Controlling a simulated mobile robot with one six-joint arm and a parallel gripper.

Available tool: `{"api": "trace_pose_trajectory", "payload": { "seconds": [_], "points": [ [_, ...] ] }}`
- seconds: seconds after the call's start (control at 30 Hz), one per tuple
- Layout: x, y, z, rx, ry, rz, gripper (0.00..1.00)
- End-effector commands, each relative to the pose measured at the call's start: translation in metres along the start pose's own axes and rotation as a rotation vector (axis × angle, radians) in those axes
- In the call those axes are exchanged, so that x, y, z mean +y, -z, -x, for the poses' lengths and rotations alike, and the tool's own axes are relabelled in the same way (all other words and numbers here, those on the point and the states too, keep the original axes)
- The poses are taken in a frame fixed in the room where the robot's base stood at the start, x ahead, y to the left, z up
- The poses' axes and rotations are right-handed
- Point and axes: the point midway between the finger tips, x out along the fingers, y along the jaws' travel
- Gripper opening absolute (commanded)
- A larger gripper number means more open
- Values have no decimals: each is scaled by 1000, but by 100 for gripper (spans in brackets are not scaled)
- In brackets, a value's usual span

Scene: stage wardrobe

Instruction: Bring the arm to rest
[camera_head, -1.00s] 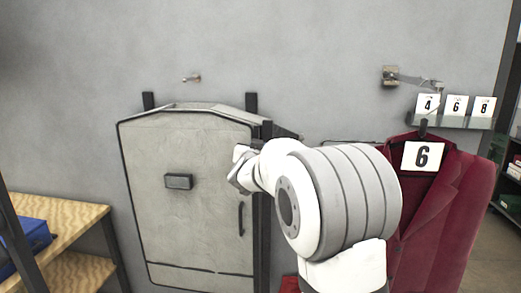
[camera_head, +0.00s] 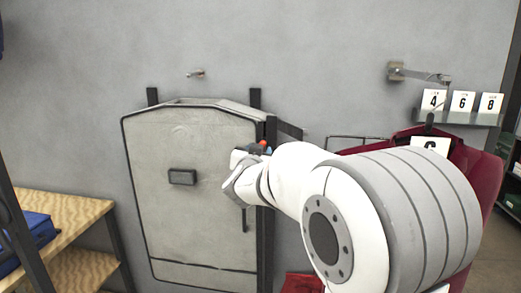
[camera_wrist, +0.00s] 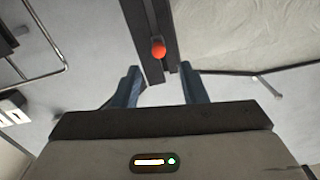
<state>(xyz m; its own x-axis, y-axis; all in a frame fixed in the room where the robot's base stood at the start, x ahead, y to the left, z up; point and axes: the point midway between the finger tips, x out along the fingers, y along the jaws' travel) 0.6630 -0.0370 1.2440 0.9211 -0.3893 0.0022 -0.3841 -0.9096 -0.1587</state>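My arm reaches across the right half of the head view, in front of a grey garment bag or case (camera_head: 205,215) that hangs by the wall. My gripper (camera_wrist: 158,85) shows in the wrist view with its two blue fingers apart and nothing between them. A dark upright post with a red-orange knob (camera_wrist: 158,48) lies beyond the fingertips. In the head view the gripper's end is near the case's right edge, and its fingers are mostly hidden by my wrist.
A dark red jacket (camera_head: 487,180) hangs at right, partly hidden by my arm, with a number card (camera_head: 430,145). Cards 4, 6 and 8 stand on a small shelf (camera_head: 455,117). A wooden table (camera_head: 75,212) with a blue case (camera_head: 35,232) is at left. A wall hook (camera_head: 196,74) sits above.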

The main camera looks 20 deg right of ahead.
Motion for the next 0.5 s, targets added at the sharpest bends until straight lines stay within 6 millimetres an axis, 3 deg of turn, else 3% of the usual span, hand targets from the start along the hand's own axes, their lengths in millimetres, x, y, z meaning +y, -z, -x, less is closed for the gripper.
{"api": "trace_pose_trajectory", "payload": {
  "seconds": [0.5],
  "points": [
    [-2, -3, 11, -33, 38, 3, 39]
  ]
}}
